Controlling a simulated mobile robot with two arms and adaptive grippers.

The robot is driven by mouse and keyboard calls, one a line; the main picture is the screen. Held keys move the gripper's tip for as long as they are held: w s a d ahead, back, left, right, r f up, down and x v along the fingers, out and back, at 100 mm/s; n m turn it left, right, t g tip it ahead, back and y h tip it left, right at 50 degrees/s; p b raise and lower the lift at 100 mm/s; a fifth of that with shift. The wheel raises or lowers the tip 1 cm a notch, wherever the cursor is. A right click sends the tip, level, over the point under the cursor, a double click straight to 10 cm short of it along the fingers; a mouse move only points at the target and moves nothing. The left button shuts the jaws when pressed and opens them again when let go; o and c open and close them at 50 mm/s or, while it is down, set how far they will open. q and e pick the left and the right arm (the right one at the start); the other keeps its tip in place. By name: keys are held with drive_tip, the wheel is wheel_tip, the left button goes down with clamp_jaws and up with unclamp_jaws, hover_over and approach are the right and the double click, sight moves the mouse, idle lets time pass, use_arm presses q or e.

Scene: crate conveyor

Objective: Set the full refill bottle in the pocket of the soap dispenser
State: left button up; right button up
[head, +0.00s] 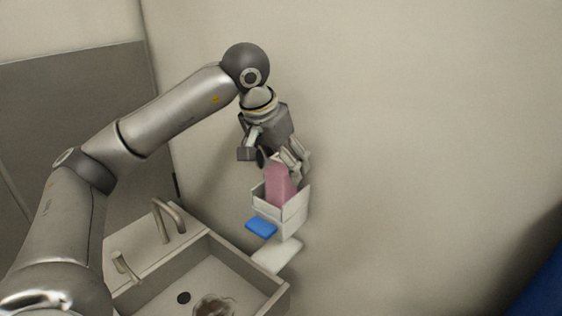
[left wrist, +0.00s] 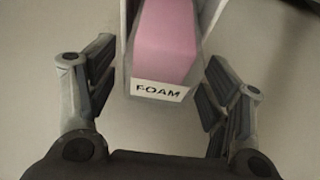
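The pink refill bottle (head: 279,185) stands in the open-topped pocket of the white soap dispenser (head: 294,212) on the wall. The pocket walls surround its lower part, and its base is hidden. In the left wrist view the bottle (left wrist: 167,42) shows pink, with a white label reading FOAM at the near end. My left gripper (head: 278,160) is just above the dispenser at the bottle's top. Its fingers are spread on both sides of the bottle, with a gap on each side in the left wrist view. My right gripper is not in view.
A blue tab (head: 261,228) sticks out below the dispenser, and a white plate (head: 277,255) lies lower down. A sink (head: 240,262) with a tap (head: 168,217) is at the lower left, with a clear glass-like object (head: 213,306) in it. The wall to the right is bare.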

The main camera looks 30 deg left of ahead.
use_arm(q)
drive_tip(key=shift+r, duration=0.5)
drive_tip(key=v, duration=1.1)
drive_tip(key=shift+s, duration=0.15)
drive_tip(key=shift+r, duration=0.1)
idle(0.6)
drive_tip(key=shift+c, duration=0.5)
